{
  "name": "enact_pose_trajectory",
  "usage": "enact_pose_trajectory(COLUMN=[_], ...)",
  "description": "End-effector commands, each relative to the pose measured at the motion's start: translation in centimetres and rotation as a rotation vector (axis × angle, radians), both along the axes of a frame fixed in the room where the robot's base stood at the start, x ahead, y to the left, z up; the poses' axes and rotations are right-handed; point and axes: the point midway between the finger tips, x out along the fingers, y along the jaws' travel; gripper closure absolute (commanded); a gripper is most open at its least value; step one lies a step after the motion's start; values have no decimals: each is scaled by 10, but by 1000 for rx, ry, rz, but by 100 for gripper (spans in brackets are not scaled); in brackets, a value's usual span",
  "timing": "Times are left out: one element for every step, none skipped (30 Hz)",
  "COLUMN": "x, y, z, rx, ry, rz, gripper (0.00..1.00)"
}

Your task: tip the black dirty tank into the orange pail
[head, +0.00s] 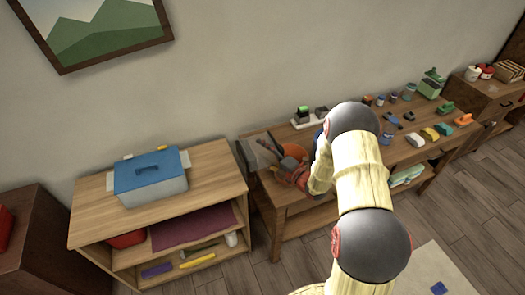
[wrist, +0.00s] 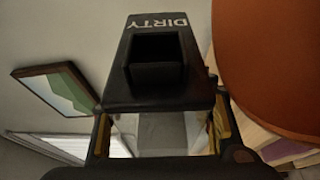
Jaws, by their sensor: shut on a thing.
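The black dirty tank (wrist: 160,85) fills the middle of the wrist view, with a square opening and the word DIRTY upside down on its black part. Its clear lower part sits between the yellow pads of my gripper (wrist: 160,132), which is shut on it. The orange pail (wrist: 270,60) is large and close at the right of the wrist view, beside the tank. I cannot tell whether they touch. In the head view the orange pail (head: 293,152) shows at the left end of the long table, partly hidden by my gripper (head: 294,172) and the tank.
A shelf unit with a blue-lidded box (head: 150,178) is at the left.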

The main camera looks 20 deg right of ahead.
Motion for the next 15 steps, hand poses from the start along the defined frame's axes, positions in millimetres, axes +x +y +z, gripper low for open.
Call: enact_pose_trajectory(x=[0,0,0,0,0,0,0,0,0,0,0,0,0,0,0], y=[0,0,0,0,0,0,0,0,0,0,0,0,0,0,0], z=[1,1,1,1,1,1,1,1,2,3,3,4,4,4,3], rx=[0,0,0,0,0,4,10,17,33,46,56,67,70,71,70], ry=[-1,-1,-1,-1,-1,-1,0,0,1,1,0,1,1,2,1], rz=[0,0,0,0,0,0,0,0,0,0,0,0,0,0,0], gripper=[82,82,82,82,82,82,82,82,82,82,82,82,82,82,82])
